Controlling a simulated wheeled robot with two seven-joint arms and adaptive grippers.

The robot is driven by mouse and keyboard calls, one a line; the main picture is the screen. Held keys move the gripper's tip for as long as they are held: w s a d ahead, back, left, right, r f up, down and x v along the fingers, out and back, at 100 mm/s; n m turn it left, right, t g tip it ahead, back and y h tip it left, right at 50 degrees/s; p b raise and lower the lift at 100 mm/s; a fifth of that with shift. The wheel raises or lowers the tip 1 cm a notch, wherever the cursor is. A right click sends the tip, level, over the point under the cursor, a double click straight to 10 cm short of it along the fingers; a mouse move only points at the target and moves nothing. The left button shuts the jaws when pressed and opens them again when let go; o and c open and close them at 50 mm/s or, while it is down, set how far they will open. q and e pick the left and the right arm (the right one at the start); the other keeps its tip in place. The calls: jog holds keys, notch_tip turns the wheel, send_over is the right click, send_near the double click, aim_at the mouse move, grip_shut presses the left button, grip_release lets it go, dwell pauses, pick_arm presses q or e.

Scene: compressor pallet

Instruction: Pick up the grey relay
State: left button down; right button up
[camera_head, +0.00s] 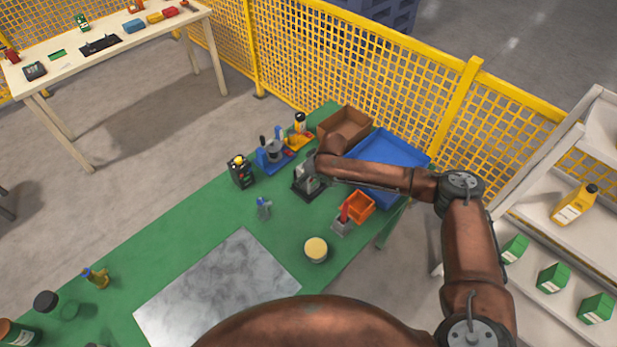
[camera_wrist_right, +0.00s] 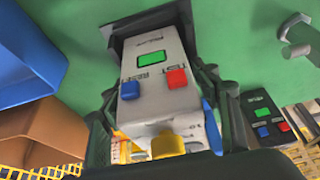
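The grey relay (camera_wrist_right: 158,80) has a green screen, a blue button, a red button and a yellow part at its near end. Its far end meets a dark base (camera_wrist_right: 150,22); I cannot tell whether it is seated there. My right gripper (camera_wrist_right: 160,82) has one finger on each side of the relay, very close to it; contact is not clear. In the head view the relay (camera_head: 312,170) is partly hidden under my right gripper (camera_head: 318,162), above the dark base (camera_head: 305,191) on the green table (camera_head: 195,195). My left gripper is out of view.
A black relay-like device (camera_wrist_right: 264,115) stands nearby to the right in the wrist view. A blue tray (camera_head: 400,148), a brown bin (camera_head: 345,122) and an orange bin (camera_head: 358,206) lie close to my right arm. A grey metal plate (camera_head: 215,290) covers part of the near table.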

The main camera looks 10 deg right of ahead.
jog(key=c, duration=1.2)
jog(key=shift+o, duration=0.2)
jog(key=shift+r, duration=0.15)
